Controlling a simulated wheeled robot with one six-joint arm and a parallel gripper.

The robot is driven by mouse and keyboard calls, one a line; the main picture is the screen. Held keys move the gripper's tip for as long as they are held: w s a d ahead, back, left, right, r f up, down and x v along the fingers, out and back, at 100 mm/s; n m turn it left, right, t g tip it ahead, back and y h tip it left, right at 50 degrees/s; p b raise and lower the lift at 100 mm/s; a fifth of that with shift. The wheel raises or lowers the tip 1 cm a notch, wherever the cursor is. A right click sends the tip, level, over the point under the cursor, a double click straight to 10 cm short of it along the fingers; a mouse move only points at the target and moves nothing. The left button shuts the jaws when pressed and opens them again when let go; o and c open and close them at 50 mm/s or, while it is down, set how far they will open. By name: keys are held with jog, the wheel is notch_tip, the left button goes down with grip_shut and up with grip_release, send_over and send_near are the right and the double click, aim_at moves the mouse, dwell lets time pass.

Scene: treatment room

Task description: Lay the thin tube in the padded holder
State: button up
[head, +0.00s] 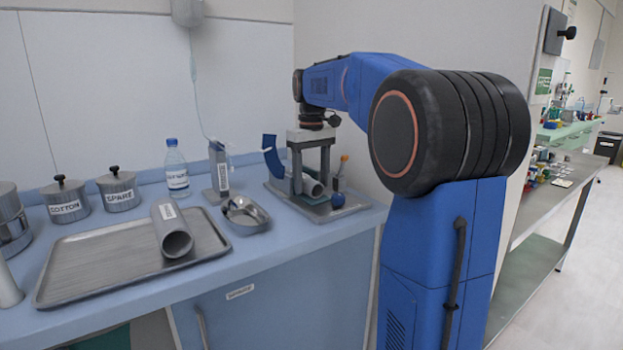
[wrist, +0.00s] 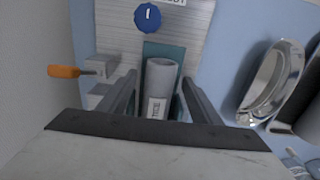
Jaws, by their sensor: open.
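A grey hollow tube (wrist: 160,85) with a white label lies on a teal pad (wrist: 153,50) in the wrist view, probably the thin tube in the padded holder. In the head view this tube (head: 314,188) shows its open end on the grey board at the back right of the counter. My gripper (wrist: 160,95) is open, pointing down, with one finger on each side of the tube and a gap on both sides. In the head view my gripper (head: 312,165) stands over the board. Much of the holder is hidden by the fingers and tube.
A wider grey tube (head: 173,232) lies on a metal tray (head: 95,270). A kidney dish (head: 246,213), bottle (head: 177,172) and upright labelled block (head: 219,170) stand left of the board.

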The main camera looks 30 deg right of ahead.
jog(key=shift+r, duration=0.15)
notch_tip(320, 180, up, 17)
jog(key=s+a+f+t, duration=0.1)
jog(key=s+a+f, duration=0.4)
jog(key=s+f, duration=0.5)
jog(key=s+a+f+t, duration=0.2)
jog(key=s+a+f, duration=0.3)
jog(key=s+f, duration=0.5)
jog(key=s+a+f+t, duration=0.1)
jog(key=s+a+f, duration=0.4)
jog(key=s+f, duration=0.5)
notch_tip(320, 180, down, 6)
jog(key=shift+a+r+t, duration=0.1)
jog(key=shift+a+t, duration=0.3)
jog(key=shift+s, duration=0.1)
jog(key=shift+c, duration=0.2)
